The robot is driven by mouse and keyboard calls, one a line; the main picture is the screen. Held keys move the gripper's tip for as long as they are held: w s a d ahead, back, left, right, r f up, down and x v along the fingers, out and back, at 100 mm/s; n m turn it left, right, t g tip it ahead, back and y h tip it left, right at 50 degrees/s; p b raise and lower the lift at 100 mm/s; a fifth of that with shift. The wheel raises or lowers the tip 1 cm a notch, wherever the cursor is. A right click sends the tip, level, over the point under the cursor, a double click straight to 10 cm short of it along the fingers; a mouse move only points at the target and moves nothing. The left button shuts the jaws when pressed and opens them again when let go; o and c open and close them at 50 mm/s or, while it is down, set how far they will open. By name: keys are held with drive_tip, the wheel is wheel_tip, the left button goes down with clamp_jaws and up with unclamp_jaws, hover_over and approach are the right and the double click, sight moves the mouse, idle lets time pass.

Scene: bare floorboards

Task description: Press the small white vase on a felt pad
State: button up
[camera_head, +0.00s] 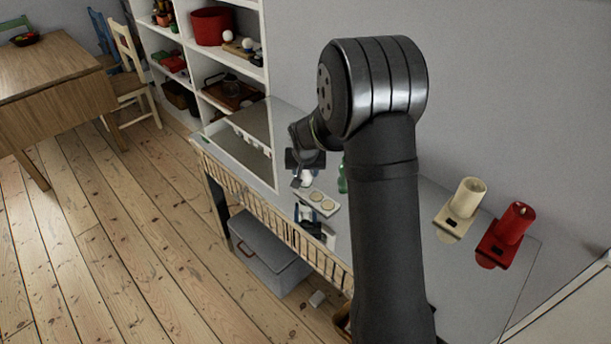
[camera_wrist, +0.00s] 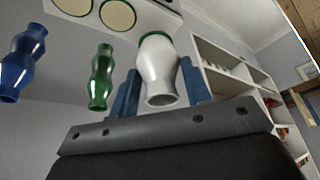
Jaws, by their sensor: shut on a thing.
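The small white vase (camera_wrist: 160,72) stands out clearly in the wrist view, between the two blue fingers of my gripper (camera_wrist: 160,92). My gripper is shut on it. A green edge shows at the vase's end toward the pad board. The white board (camera_head: 327,209) carries two round beige pads, also seen at the top of the wrist view (camera_wrist: 82,8). In the head view my gripper (camera_head: 303,181) is small, just behind the board, and the vase is partly hidden. I cannot tell whether the vase touches anything below.
A green vase (camera_wrist: 102,75) and a blue vase (camera_wrist: 22,62) are near the board. A cream cylinder (camera_head: 467,198) and a red cylinder (camera_head: 514,222) stand at the right of the grey worktop (camera_head: 460,290). White shelves (camera_head: 235,70) stand at the back left.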

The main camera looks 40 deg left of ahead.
drive_tip(key=shift+r, duration=2.2)
drive_tip(key=w+d+m, duration=0.2)
drive_tip(key=w+d, duration=0.3)
drive_tip(key=d, duration=0.4)
drive_tip(key=w+d+m+t+h, duration=0.1)
drive_tip(key=w+d, duration=0.5)
drive_tip(key=d, duration=0.3)
drive_tip(key=w+d+m, duration=0.2)
drive_tip(key=w+d, duration=0.3)
drive_tip(key=d, duration=0.4)
drive_tip(key=d+f+m+h, duration=0.2)
drive_tip(key=d+m, duration=0.1)
drive_tip(key=d, duration=2.2)
drive_tip(key=shift+w+m, duration=0.2)
drive_tip(key=shift+m, duration=0.2)
drive_tip(key=shift+d, duration=0.2)
